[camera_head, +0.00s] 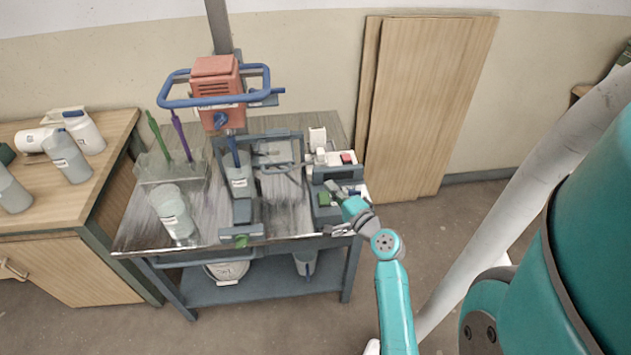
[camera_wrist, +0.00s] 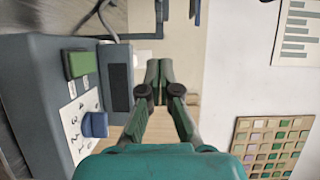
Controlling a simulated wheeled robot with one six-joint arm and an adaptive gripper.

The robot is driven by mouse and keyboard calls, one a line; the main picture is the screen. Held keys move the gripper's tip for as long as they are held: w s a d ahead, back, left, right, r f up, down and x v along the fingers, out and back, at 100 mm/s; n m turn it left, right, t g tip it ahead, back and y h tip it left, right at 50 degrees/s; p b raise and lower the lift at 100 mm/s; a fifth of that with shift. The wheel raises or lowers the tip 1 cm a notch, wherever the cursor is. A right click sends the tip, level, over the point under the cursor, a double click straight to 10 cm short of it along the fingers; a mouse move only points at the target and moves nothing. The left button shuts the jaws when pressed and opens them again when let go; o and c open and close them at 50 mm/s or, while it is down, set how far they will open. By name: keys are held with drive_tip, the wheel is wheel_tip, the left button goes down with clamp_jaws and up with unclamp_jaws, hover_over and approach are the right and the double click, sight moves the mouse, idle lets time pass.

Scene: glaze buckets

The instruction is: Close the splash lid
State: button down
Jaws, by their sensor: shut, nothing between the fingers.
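The mixer's red motor head (camera_head: 215,80) stands over the bench with its shaft going down into a clear bucket (camera_head: 238,182). A grey framed panel (camera_head: 279,136) beside and behind this bucket may be the splash lid; I cannot make out its hinge or angle for sure. My gripper (camera_head: 332,187) is at the bench's right side, over the control box (camera_head: 325,212) and to the right of the bucket. In the wrist view my gripper (camera_wrist: 158,68) is shut and empty, apart from the box's green button (camera_wrist: 79,64) and blue knob (camera_wrist: 94,124).
A blue guard rail (camera_head: 180,103) surrounds the motor head. Another bucket (camera_head: 173,213) stands at the bench's front left, and a rack (camera_head: 160,168) with green and purple tools behind it. Wooden boards (camera_head: 430,110) lean on the wall. Floor right of the bench is clear.

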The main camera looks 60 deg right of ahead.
sight(292, 163)
drive_tip(key=shift+w+d+f, duration=0.1)
drive_tip(key=shift+w+d, duration=0.05)
drive_tip(key=shift+w, duration=1.7)
drive_tip(key=shift+w+d, duration=0.2)
drive_tip(key=shift+w, duration=1.6)
drive_tip(key=shift+w+d+f, duration=0.1)
drive_tip(key=shift+w+d, duration=0.05)
drive_tip(key=shift+w, duration=1.7)
